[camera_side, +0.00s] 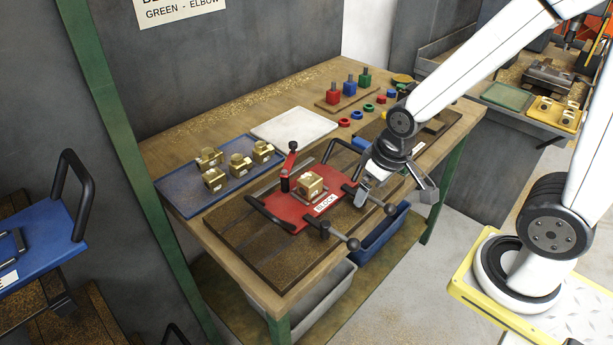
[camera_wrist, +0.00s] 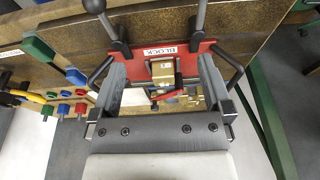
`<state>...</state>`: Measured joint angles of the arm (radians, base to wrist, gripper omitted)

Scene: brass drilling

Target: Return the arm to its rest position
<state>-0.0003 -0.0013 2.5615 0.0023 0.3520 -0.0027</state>
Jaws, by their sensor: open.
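My gripper (camera_side: 394,190) hangs at the right front edge of the workbench, with its two fingers spread wide and nothing between them. In the wrist view the open fingers (camera_wrist: 161,80) frame the red fixture plate (camera_wrist: 205,47) labelled BLOCK, which lies beyond them. In the side view this red plate (camera_side: 283,217) sits on the bench to the left of my gripper. A brass part (camera_side: 311,184) stands in it, apart from my fingers, and also shows in the wrist view (camera_wrist: 163,72). A red lever (camera_side: 288,166) rises beside the brass part.
Black-knobbed clamp handles (camera_side: 354,244) stick out towards my gripper. A blue tray (camera_side: 195,198) with several brass parts, a white pad (camera_side: 294,125) and a board with coloured pegs (camera_side: 349,94) lie on the bench (camera_side: 180,151). Grey and blue bins sit below.

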